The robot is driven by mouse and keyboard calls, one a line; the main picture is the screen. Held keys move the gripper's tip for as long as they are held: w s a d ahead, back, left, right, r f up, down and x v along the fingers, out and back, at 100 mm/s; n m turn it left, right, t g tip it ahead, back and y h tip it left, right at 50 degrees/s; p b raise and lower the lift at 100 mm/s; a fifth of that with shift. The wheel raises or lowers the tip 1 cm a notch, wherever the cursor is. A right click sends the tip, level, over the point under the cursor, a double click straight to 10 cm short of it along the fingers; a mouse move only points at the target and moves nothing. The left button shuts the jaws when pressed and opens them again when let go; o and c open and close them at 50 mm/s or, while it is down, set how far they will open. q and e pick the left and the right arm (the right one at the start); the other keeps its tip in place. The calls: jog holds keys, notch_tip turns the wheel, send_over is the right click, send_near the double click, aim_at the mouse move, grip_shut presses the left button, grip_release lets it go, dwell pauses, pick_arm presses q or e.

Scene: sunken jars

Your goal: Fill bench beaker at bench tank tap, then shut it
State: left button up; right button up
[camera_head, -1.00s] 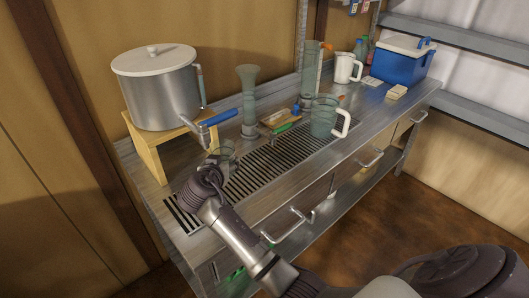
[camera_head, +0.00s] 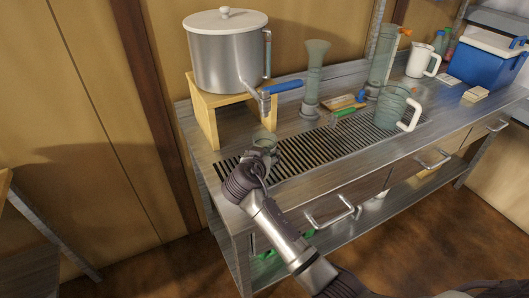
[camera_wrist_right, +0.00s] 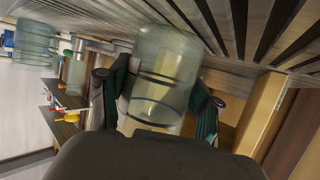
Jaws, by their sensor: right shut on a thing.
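The bench tank (camera_head: 229,58) is a steel pot with a white lid on a wooden stand. Its tap (camera_head: 262,99) points down at the front right, and its blue lever (camera_head: 284,87) points right. My right gripper (camera_head: 259,156) is shut on a small clear glass beaker (camera_head: 265,138), upright just below the tap spout in the head view. No stream shows, and I cannot tell whether the beaker holds liquid. In the right wrist view the gripper's fingers (camera_wrist_right: 160,100) are on either side of the beaker (camera_wrist_right: 168,62). My left gripper is not in view.
A slatted drain (camera_head: 300,154) runs along the steel bench. A handled jug (camera_head: 391,106) stands at its right end.

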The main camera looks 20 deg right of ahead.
jog(key=shift+f, duration=0.25)
dwell(0.3)
jog(key=o, duration=1.4)
jog(key=shift+r, duration=0.1)
jog(key=shift+s+a, duration=0.15)
jog(key=shift+s, duration=0.05)
jog(key=v, duration=0.7)
